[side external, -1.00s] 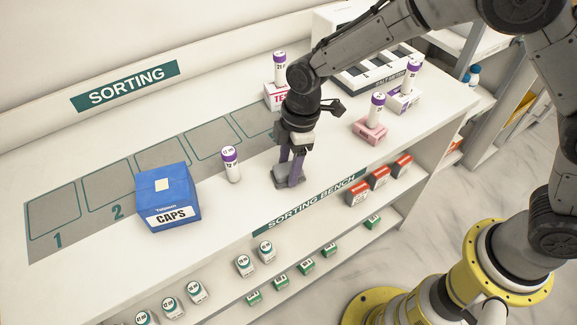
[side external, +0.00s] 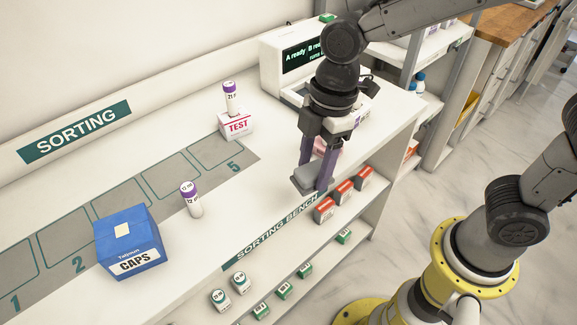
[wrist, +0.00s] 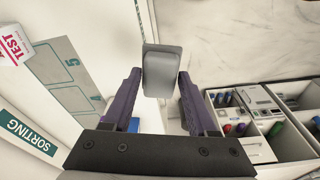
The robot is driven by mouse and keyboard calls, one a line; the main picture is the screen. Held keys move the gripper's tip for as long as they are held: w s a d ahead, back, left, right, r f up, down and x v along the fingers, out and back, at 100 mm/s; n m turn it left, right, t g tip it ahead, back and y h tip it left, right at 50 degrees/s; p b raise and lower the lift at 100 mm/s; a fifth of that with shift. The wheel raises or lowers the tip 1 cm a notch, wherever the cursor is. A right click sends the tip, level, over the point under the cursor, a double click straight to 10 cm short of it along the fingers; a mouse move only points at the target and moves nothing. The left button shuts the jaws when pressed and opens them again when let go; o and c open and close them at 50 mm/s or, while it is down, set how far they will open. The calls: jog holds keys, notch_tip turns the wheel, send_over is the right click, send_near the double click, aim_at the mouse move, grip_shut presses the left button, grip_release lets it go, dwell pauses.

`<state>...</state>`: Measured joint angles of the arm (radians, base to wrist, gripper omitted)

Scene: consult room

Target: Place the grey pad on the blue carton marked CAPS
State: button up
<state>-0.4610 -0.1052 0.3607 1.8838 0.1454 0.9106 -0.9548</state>
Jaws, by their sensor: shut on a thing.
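My gripper (side external: 315,172) is shut on the grey pad (side external: 308,182). It holds the pad between its purple fingers near the bench's front edge, and the pad looks raised off the bench. The wrist view shows the pad (wrist: 162,72) between the fingertips (wrist: 160,85). The blue carton marked CAPS (side external: 128,245) stands on the bench at the left, well apart from my gripper. A small pale square (side external: 122,230) shows on its top.
A white vial with a purple cap (side external: 192,199) stands between the carton and my gripper. A TEST box (side external: 236,125) with a vial on top stands farther back. A display machine (side external: 290,62) is behind. Small red boxes (side external: 344,192) sit on the shelf below.

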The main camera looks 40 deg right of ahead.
jog(key=shift+s+d+r, duration=0.25)
jog(key=shift+s+d, duration=0.05)
jog(key=shift+s, duration=0.2)
jog(key=shift+s+m, duration=0.15)
jog(key=shift+m, duration=0.15)
jog(key=shift+r+m, duration=0.3)
jog(key=shift+m, duration=0.3)
jog(key=w+a+r+m+t, duration=0.1)
jog(key=w+a+r+m, duration=0.2)
jog(key=a+r, duration=0.3)
jog(key=w+a+r+m, duration=0.2)
jog(key=w+a+r, duration=0.15)
jog(key=a, duration=0.45)
send_near(141, 231)
jog(key=shift+s+a+f+n+h, duration=0.15)
jog(key=shift+f+n+h, duration=0.15)
jog(key=shift+f, duration=0.25)
jog(key=shift+w+a+f, duration=0.35)
jog(key=shift+w+f, duration=0.05)
jog(key=shift+f, duration=0.2)
jog(key=shift+a+f, duration=0.1)
jog(key=shift+f, duration=1.55)
